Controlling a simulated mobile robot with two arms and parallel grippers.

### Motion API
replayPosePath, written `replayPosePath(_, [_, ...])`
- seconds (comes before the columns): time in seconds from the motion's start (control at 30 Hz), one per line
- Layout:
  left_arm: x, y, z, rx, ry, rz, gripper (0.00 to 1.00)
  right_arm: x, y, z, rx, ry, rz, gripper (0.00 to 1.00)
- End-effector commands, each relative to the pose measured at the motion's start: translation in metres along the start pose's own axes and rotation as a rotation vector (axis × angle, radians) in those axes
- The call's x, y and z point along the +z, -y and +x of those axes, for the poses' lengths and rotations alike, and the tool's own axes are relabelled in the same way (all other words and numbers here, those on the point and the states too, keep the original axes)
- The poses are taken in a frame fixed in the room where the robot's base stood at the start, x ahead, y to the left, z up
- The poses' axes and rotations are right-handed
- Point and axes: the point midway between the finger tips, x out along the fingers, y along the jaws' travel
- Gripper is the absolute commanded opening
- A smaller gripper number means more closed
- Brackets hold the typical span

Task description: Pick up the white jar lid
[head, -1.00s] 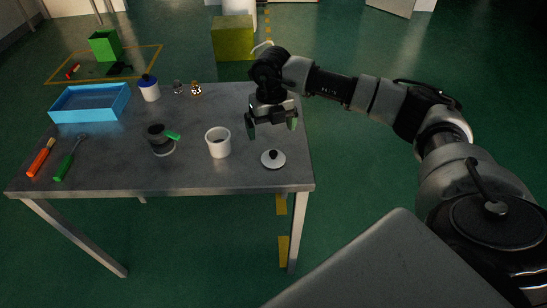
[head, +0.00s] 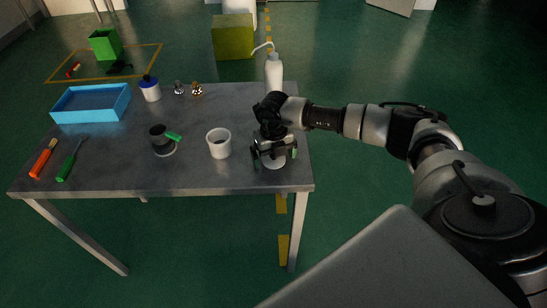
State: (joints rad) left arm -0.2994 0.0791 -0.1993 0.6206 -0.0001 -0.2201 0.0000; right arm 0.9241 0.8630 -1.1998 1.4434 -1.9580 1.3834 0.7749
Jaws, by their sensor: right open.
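The white jar lid (head: 273,164) lies on the grey table near its right front corner. My right gripper (head: 274,156) is open right over the lid, with its fingers on either side and hiding most of it, including the dark knob. I cannot tell whether the fingers touch the lid. The white jar (head: 218,143) stands open just left of the gripper. My left gripper is not in view.
A white squeeze bottle (head: 273,73) stands behind my right arm. A dark mug with a green handle (head: 160,140), a blue tray (head: 91,104), a blue-capped jar (head: 149,88), a brush (head: 43,158) and a green-handled tool (head: 70,161) are further left. The table's front middle (head: 190,182) is clear.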

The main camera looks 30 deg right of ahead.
Motion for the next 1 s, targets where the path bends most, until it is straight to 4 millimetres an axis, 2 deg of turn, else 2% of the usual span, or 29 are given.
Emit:
replayPosePath(0.1, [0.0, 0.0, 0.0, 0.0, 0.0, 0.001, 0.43, 0.0, 0.0, 0.0, 0.0, 0.0, 0.0, 1.0])
replayPosePath(0.43, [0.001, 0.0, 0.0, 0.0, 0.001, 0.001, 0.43, 0.0, 0.0, 0.0, 0.0, 0.0, 0.0, 0.49])
replayPosePath(0.77, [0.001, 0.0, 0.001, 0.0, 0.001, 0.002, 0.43, 0.0, 0.0, -0.004, 0.0, 0.001, 0.001, 0.48])
replayPosePath(0.87, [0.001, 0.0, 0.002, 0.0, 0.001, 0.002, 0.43, 0.001, 0.0, -0.011, 0.0, 0.002, 0.0, 0.48])
replayPosePath(1.0, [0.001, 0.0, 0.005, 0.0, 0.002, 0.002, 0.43, 0.001, 0.0, -0.034, 0.002, 0.004, 0.0, 0.48])
